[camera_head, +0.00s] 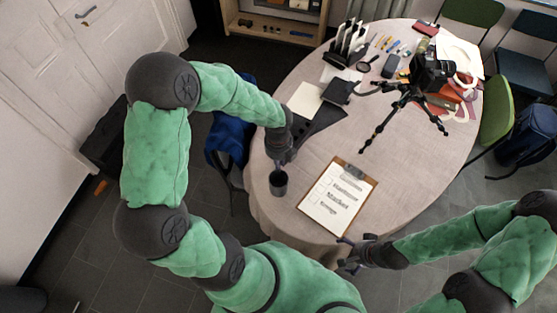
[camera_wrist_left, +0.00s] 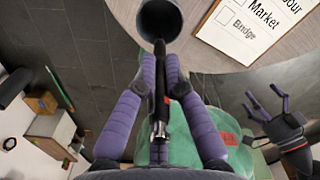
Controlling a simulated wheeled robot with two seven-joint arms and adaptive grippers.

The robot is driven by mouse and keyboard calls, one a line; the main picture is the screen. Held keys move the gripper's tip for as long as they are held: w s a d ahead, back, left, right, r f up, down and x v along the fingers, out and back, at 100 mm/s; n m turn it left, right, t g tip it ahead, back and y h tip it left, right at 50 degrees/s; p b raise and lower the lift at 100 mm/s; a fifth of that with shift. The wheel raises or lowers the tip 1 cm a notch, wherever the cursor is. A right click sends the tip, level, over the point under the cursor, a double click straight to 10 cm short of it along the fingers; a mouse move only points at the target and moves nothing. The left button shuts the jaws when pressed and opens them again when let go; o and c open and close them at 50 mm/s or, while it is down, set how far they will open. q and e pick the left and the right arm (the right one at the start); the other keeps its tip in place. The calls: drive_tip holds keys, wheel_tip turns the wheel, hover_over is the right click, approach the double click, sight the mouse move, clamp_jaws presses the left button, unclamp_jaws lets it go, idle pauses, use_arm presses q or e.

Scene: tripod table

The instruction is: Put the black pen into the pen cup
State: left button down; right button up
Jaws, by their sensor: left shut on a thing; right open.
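The dark pen cup (camera_head: 278,187) stands near the left edge of the round table. In the left wrist view the cup (camera_wrist_left: 158,18) shows its open mouth at the top. My left gripper (camera_head: 282,162) is just above the cup in the head view. In the left wrist view its purple fingers (camera_wrist_left: 160,68) are shut on the black pen (camera_wrist_left: 159,100). The pen's far end overlaps the cup's near rim in that view; I cannot tell whether it is inside. My right gripper (camera_head: 347,253) is open and empty by the table's front edge.
A clipboard (camera_head: 338,196) with a printed list lies right of the cup on the round table (camera_head: 400,190). A black tripod with a camera (camera_head: 430,75) stands at the right. Papers, a file rack (camera_head: 348,42) and small stationery fill the back.

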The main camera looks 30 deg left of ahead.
sight(279, 171)
use_arm(q)
drive_tip(key=shift+f+b, duration=1.05)
drive_tip(key=shift+f, duration=0.3)
drive_tip(key=shift+f+b, duration=1.7)
drive_tip(key=shift+f, duration=1.1)
drive_tip(key=c, duration=1.2)
unclamp_jaws()
drive_tip(key=shift+c, duration=0.2)
drive_tip(key=shift+r, duration=0.1)
wheel_tip(279, 171, up, 12)
drive_tip(key=shift+f, duration=0.1)
drive_tip(key=shift+s, duration=0.1)
